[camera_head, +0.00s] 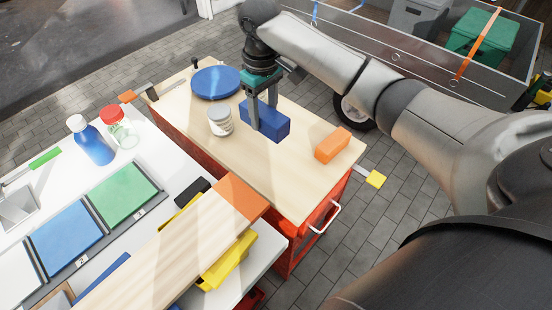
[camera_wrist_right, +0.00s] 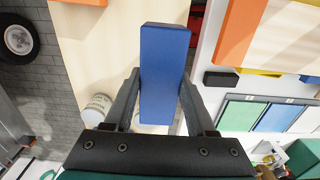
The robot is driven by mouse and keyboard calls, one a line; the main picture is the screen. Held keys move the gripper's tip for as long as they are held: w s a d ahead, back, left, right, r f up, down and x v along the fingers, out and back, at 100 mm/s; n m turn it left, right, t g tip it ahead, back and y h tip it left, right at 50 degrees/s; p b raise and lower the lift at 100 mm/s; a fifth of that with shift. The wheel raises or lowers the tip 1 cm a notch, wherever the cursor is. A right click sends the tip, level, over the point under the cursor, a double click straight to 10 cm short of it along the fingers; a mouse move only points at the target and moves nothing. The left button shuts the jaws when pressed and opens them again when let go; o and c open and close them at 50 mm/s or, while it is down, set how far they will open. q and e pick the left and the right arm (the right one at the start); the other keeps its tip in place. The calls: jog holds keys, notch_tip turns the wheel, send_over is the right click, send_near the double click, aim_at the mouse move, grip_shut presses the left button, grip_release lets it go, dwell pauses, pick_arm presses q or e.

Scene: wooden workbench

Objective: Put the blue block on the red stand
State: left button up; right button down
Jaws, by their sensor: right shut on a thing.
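The blue block (camera_head: 278,123) is a long box over the wooden worktop (camera_head: 275,180). My right gripper (camera_head: 262,125) is shut on it from above, with a finger on each side. In the right wrist view the blue block (camera_wrist_right: 163,75) stands between both fingers of the gripper (camera_wrist_right: 160,100). I cannot tell whether its underside touches the worktop. An orange-red block (camera_head: 332,146) lies near the worktop's right end; its edge also shows in the right wrist view (camera_wrist_right: 88,2). I cannot tell whether it is the red stand. My left gripper is not in view.
A white jar (camera_head: 220,122) stands left of the blue block. A blue round disc (camera_head: 215,83) lies behind it. The worktop tops a red cabinet (camera_head: 316,226). An orange-ended board (camera_head: 240,195) lies at the front left. Bare worktop lies between the blue and orange-red blocks.

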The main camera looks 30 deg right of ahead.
notch_tip(320, 180, down, 13)
jog(key=b, duration=0.3)
jog(key=shift+f+b, duration=0.8)
jog(key=shift+f, duration=1.8)
jog(key=shift+f, duration=0.1)
jog(key=shift+c, duration=1.1)
grip_release()
notch_tip(320, 180, up, 12)
jog(key=p, duration=0.3)
jog(key=shift+p, duration=0.3)
